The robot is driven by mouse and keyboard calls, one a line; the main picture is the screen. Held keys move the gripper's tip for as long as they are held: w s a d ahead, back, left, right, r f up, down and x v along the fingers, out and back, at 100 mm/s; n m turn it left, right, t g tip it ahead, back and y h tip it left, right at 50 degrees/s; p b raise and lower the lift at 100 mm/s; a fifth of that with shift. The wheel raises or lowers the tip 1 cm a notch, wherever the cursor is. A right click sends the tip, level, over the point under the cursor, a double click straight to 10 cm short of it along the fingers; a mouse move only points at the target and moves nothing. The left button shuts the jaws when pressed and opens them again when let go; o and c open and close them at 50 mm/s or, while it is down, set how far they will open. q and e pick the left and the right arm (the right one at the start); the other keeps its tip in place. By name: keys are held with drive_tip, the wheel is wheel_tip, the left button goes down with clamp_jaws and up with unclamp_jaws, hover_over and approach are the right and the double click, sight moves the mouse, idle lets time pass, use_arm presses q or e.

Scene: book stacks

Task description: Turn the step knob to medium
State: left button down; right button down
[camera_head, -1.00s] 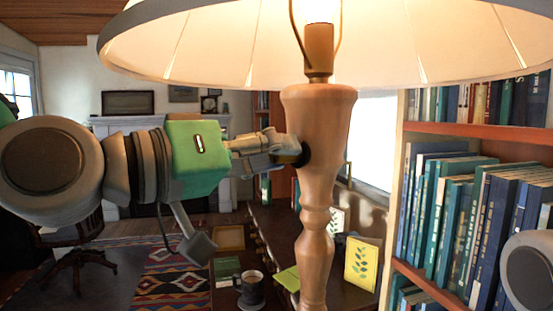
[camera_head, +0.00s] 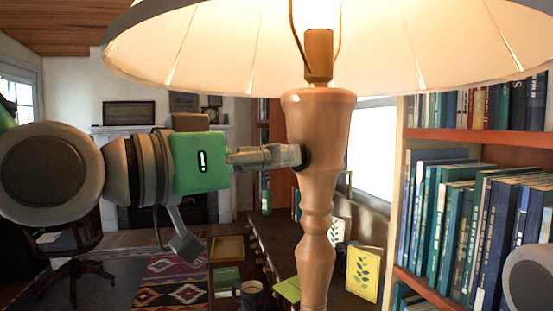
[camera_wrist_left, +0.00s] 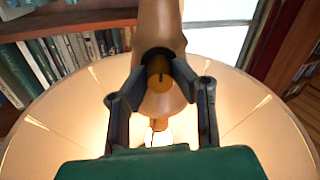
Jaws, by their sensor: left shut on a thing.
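A lamp with a turned wooden post (camera_head: 317,195) stands in front of me, lit under a wide cream shade (camera_head: 225,50). The step knob (camera_head: 306,158) is a small dark round part on the post's left side. It shows in the left wrist view (camera_wrist_left: 158,66) between my two fingers, with a brownish face. My left gripper (camera_head: 299,156) comes from the left, level with the knob, its fingertips closed on it. The fingers hide part of the knob in the head view, and I cannot read its setting. My right gripper is out of view.
A bookshelf (camera_head: 470,134) full of books fills the right side. Behind the post, a dark low cabinet holds a yellow leaf-patterned card (camera_head: 364,270) and a mug (camera_head: 252,293). The shade hangs just above my left arm. A patterned rug (camera_head: 170,282) lies at lower left.

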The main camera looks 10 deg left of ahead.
use_arm(q)
drive_tip(key=shift+f, duration=0.3)
drive_tip(key=c, duration=1.3)
unclamp_jaws()
drive_tip(key=shift+c, duration=0.2)
drive_tip(key=shift+a+r, duration=0.1)
drive_tip(key=shift+r, duration=0.05)
drive_tip(key=v, duration=0.7)
drive_tip(key=shift+a, duration=0.3)
drive_tip(key=shift+d, duration=0.15)
